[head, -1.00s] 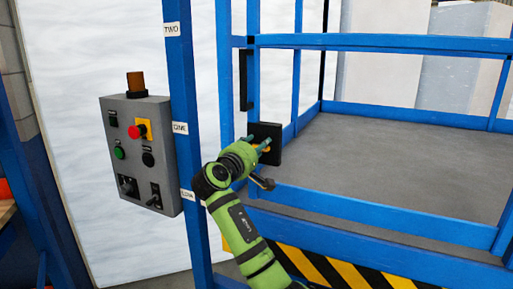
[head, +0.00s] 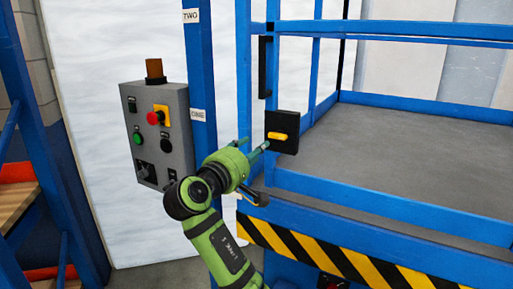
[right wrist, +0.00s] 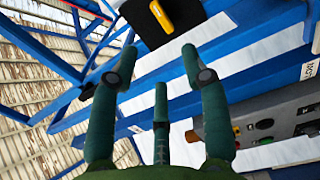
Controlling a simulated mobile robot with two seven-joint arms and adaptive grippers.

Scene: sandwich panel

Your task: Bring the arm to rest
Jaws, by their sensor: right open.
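My right arm is green and black and comes up from the bottom of the head view. Its right gripper (head: 256,149) is beside the black latch plate (head: 283,145), which carries a yellow handle (head: 279,136). In the right wrist view the fingers (right wrist: 157,75) are spread with nothing between them. The yellow handle (right wrist: 161,15) and the black plate (right wrist: 183,33) lie beyond the fingertips there, apart from them. My left gripper is not in view.
A grey control box (head: 160,133) with a red button, green buttons and an amber lamp hangs left of the blue post (head: 198,80). The blue railed platform (head: 400,140) stands at right, with a black and yellow striped edge (head: 330,255) below.

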